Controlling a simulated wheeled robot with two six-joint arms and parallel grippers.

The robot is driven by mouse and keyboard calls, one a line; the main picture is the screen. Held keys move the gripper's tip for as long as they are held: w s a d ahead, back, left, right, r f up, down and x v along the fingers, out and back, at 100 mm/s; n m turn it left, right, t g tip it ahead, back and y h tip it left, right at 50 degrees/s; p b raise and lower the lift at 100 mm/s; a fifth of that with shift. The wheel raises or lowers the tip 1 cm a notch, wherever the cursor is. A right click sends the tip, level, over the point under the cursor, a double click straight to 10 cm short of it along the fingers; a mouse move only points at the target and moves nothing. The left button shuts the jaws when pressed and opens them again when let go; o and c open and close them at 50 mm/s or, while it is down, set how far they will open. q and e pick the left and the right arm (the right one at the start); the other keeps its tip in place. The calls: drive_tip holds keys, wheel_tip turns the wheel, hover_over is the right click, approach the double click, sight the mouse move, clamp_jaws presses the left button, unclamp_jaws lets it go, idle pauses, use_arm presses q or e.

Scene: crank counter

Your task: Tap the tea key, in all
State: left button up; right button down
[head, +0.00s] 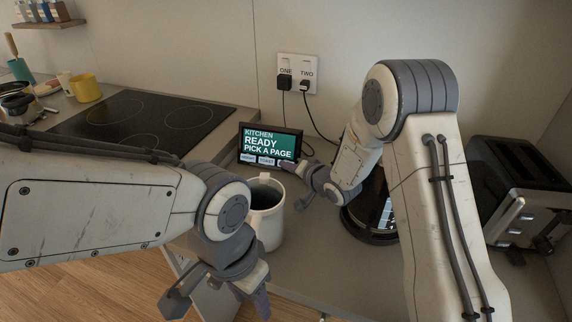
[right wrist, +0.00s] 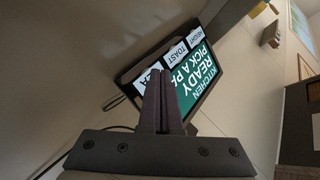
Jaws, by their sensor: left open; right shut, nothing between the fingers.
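The kitchen screen (head: 268,143) stands on the counter and reads "KITCHEN READY PICK A PAGE". It also shows in the right wrist view (right wrist: 203,75). Along its lower edge are the weight key (right wrist: 197,31), the toast key (right wrist: 175,53) and the tea key (right wrist: 154,70), which is partly hidden behind my fingers. My right gripper (head: 288,165) is shut and empty, its fingertips at the tea key; the right wrist view shows the same fingers (right wrist: 160,76). I cannot tell whether they touch. My left gripper (head: 220,298) is open and empty, low at the front.
A white container (head: 267,222) stands just in front of the screen, between my arms. A round dark appliance (head: 370,225) is partly hidden behind my right arm. A toaster (head: 525,190) is at right, a cooktop (head: 130,118) at left. Two plugs (head: 297,86) with cables sit above.

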drive_tip(key=shift+w+d, duration=0.1)
idle(0.5)
drive_tip(key=shift+s+a+r, duration=0.2)
drive_tip(key=shift+s+a, duration=0.05)
drive_tip(key=shift+s, duration=0.4)
drive_tip(key=shift+s+a+r+p, duration=0.2)
drive_tip(key=shift+s+r, duration=0.1)
drive_tip(key=shift+s, duration=0.45)
drive_tip(key=shift+s+a+r+p, duration=0.25)
drive_tip(key=shift+s+r, duration=0.1)
drive_tip(key=shift+s, duration=0.4)
drive_tip(key=shift+s+a+r+p, duration=0.2)
drive_tip(key=shift+s+r, duration=0.1)
drive_tip(key=shift+s, duration=0.45)
